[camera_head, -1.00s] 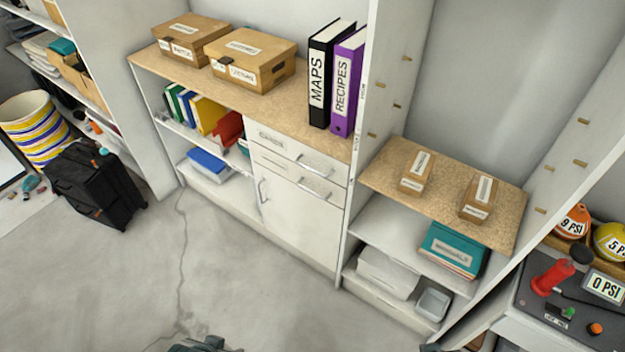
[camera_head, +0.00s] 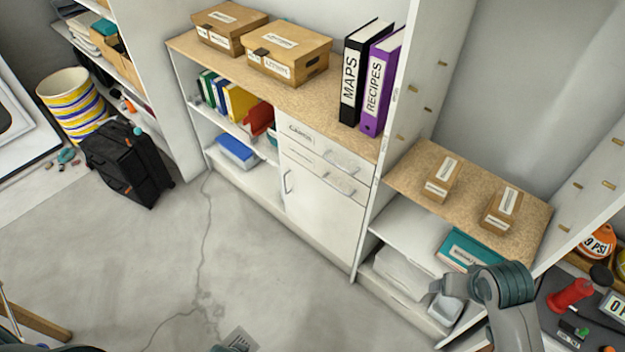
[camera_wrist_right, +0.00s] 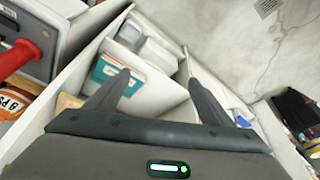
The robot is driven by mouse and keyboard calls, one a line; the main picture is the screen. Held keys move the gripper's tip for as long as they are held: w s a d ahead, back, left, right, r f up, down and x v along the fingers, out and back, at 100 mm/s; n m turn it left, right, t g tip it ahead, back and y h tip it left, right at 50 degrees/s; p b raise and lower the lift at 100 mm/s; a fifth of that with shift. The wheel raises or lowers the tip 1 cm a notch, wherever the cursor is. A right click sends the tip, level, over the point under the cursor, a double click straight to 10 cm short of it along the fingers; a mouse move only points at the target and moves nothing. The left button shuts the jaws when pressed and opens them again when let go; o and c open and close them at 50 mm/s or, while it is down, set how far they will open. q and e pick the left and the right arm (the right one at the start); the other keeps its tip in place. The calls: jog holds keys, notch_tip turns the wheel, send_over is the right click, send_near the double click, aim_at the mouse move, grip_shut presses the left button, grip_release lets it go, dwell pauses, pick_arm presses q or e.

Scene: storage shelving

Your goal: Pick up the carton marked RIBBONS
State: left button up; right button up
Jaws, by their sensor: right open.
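Two small brown cartons stand apart on the speckled shelf at the right in the head view: a left one (camera_head: 441,180) and a right one (camera_head: 502,208). Two larger brown cardboard boxes stand on the left counter, a far left one (camera_head: 230,28) and a nearer one (camera_head: 288,54). All have white labels too small to read surely, so I cannot tell which says RIBBONS. My right gripper (camera_wrist_right: 160,78) is open and empty in the right wrist view, pointing towards the lower shelves. In the head view my right arm shows at the lower right. My left gripper is not seen.
Black MAPS (camera_head: 362,75) and purple RECIPES (camera_head: 380,85) binders stand beside the upright panel (camera_head: 408,110). Below the small cartons, a teal folder stack (camera_head: 470,249) lies on a shelf. A red-handled device (camera_head: 572,296) stands far right.

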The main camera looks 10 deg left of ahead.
jog(key=w+d+r+m, duration=0.1)
jog(key=w+d+r, duration=0.2)
jog(key=w, duration=0.3)
jog(key=m+h, duration=0.2)
jog(key=m, duration=0.2)
send_near(510, 204)
jog(key=s+r, duration=0.1)
jog(key=r, duration=0.1)
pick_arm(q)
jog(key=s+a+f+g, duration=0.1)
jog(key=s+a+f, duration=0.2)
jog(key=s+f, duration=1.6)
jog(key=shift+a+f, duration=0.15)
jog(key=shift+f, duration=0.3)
pick_arm(e)
jog(key=shift+s, duration=0.15)
jog(key=shift+f, duration=0.15)
jog(key=p+x, duration=0.2)
jog(key=x, duration=0.3)
jog(key=p+x, duration=0.1)
jog(key=x, duration=0.4)
jog(key=shift+w+a+f+p, duration=0.1)
jog(key=shift+w+f+p, duration=0.2)
jog(key=shift+w+p, duration=0.1)
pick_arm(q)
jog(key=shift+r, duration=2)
pick_arm(e)
jog(key=shift+w+f, duration=0.15)
jog(key=shift+f, duration=0.45)
